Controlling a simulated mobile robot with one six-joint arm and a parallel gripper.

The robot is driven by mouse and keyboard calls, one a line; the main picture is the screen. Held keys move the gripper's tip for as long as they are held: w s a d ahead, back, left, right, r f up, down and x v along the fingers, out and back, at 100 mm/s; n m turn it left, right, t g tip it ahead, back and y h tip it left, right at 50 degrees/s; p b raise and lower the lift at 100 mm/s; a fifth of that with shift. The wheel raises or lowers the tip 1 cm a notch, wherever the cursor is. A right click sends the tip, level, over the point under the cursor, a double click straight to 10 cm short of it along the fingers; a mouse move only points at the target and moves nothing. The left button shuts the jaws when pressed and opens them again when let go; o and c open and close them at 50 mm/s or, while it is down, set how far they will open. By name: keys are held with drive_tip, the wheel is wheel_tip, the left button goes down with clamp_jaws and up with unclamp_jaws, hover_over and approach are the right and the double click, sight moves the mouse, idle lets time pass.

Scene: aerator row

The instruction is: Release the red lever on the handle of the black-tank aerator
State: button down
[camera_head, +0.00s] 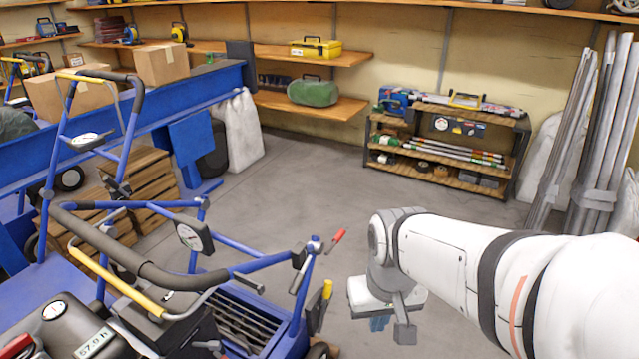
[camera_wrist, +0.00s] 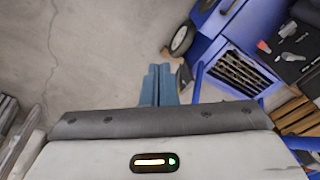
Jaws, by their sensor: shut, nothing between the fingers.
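The black-tank aerator fills the lower left of the head view, with its black tank (camera_head: 62,318) near the bottom edge. Its dark handle (camera_head: 150,270) carries a yellow bar (camera_head: 118,284). A small red lever (camera_head: 338,237) sticks up at the right end of the blue handle frame. My gripper (camera_head: 378,323) is right of and below this lever, apart from it, fingers pointing down. In the wrist view my gripper's blue fingers (camera_wrist: 160,82) are together and empty over bare floor. I cannot pick out the red lever for certain there.
A yellow-tipped lever (camera_head: 327,289) stands below the red one. Another blue-framed machine (camera_head: 80,140) and wooden crates (camera_head: 150,180) are behind on the left. A low shelf rack (camera_head: 445,150) and leaning pipes (camera_head: 590,140) stand at the back. The middle floor is clear.

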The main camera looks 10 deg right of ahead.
drive_tip(key=shift+a, duration=0.1)
drive_tip(key=m+t+y+p, duration=0.5)
drive_tip(key=m+y, duration=0.5)
drive_tip(key=m, duration=1.5)
approach(335, 242)
drive_tip(key=d+f+b, duration=0.1)
drive_tip(key=d+f, duration=0.3)
drive_tip(key=f, duration=0.2)
drive_tip(key=shift+w+d+t, duration=0.1)
drive_tip(key=shift+w+t, duration=0.2)
drive_tip(key=b+x, duration=0.4)
drive_tip(key=x, duration=0.6)
drive_tip(key=shift+w+a+r, duration=0.1)
drive_tip(key=shift+w+r, duration=0.05)
drive_tip(key=shift+r, duration=0.85)
drive_tip(key=shift+w+a+r, duration=0.1)
drive_tip(key=shift+a+r, duration=0.05)
drive_tip(key=shift+r, duration=0.85)
